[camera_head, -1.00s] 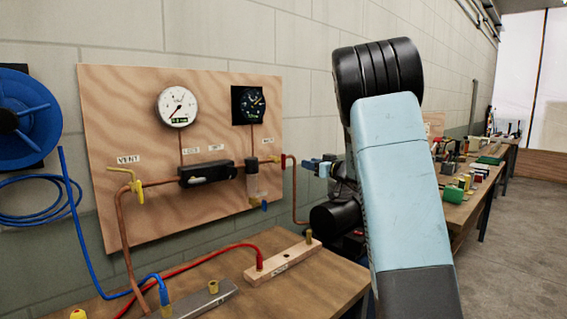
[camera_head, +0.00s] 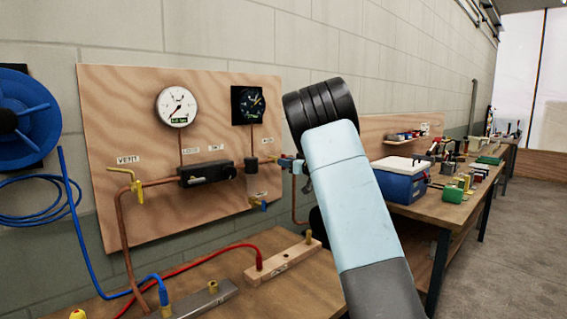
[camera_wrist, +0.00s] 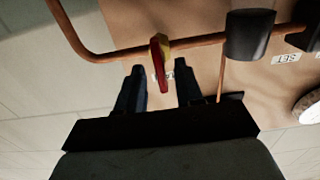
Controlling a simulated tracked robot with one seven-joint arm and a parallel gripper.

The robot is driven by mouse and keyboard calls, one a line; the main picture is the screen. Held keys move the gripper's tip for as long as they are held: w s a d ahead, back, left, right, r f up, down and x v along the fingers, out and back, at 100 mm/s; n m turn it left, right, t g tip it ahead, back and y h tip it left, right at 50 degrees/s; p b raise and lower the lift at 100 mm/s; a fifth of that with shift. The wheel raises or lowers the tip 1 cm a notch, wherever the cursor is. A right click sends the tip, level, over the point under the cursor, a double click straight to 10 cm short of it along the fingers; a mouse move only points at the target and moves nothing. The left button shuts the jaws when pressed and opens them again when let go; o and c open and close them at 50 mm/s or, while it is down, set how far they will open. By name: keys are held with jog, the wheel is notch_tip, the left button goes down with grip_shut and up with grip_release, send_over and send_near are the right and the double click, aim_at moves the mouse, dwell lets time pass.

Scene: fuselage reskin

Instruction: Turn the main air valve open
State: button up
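The main air valve has a red lever with a yellow part, on the copper pipe of the plywood panel (camera_head: 140,90). In the wrist view its red lever (camera_wrist: 156,72) hangs across the pipe (camera_wrist: 120,54). My gripper (camera_wrist: 159,63) is open there, with one dark finger on each side of the lever's end and gaps visible on both sides. A label behind the lever is partly hidden.
The panel carries a yellow vent valve (camera_head: 138,188), a white gauge (camera_head: 177,106), a dark gauge (camera_head: 248,105) and a black regulator block (camera_head: 207,172). Below is a bench (camera_head: 265,245) with hoses and fitting blocks. A blue box (camera_head: 400,182) stands on the right bench.

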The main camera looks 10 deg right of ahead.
jog(key=shift+x, duration=1.2)
grip_shut()
